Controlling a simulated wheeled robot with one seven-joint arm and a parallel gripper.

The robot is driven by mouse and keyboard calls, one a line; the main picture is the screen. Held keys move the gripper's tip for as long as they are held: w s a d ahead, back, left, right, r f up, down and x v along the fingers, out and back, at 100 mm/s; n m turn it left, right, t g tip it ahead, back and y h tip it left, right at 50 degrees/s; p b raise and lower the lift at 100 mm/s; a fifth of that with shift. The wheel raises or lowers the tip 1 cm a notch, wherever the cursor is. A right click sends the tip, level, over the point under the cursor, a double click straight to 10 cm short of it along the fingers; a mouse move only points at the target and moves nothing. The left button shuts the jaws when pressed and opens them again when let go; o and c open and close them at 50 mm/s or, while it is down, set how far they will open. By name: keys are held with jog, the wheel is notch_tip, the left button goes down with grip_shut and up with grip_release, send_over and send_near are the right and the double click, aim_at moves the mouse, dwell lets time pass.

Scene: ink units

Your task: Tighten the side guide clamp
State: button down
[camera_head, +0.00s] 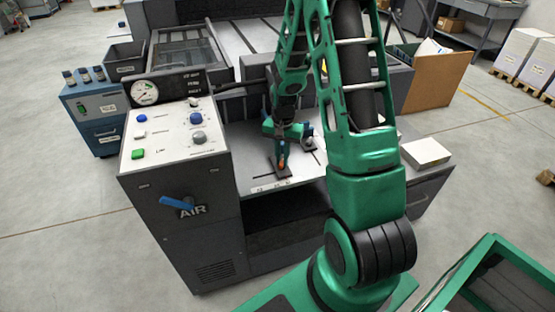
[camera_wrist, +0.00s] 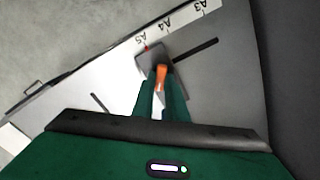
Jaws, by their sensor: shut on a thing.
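The side guide clamp has an orange lever (camera_head: 282,161) on a dark base plate (camera_head: 284,174), near the front edge of the grey feed table. The lever also shows in the wrist view (camera_wrist: 161,76), with the base plate (camera_wrist: 147,58) close to the A5 mark. My gripper (camera_head: 283,150) reaches down onto the lever from above. In the wrist view its two green fingers (camera_wrist: 161,86) stand on either side of the orange lever and are shut on it. The fingers hide the lower part of the lever.
A white scale strip (camera_wrist: 165,35) with A3, A4 and A5 marks and a red tick runs along the table edge. A dark slot (camera_wrist: 195,54) lies beside the clamp. The control cabinet (camera_head: 160,150) with gauge, buttons and blue AIR handle (camera_head: 177,203) stands left of the table.

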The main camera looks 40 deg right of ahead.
aim_at(281, 161)
jog(key=shift+w+a+m, duration=0.15)
jog(key=shift+w+m, duration=0.05)
jog(key=shift+m, duration=0.6)
jog(key=c, duration=1.8)
grip_release()
jog(key=shift+o, duration=0.2)
jog(key=shift+s+r, duration=0.1)
notch_tip(281, 161, up, 11)
jog(key=shift+f, duration=0.2)
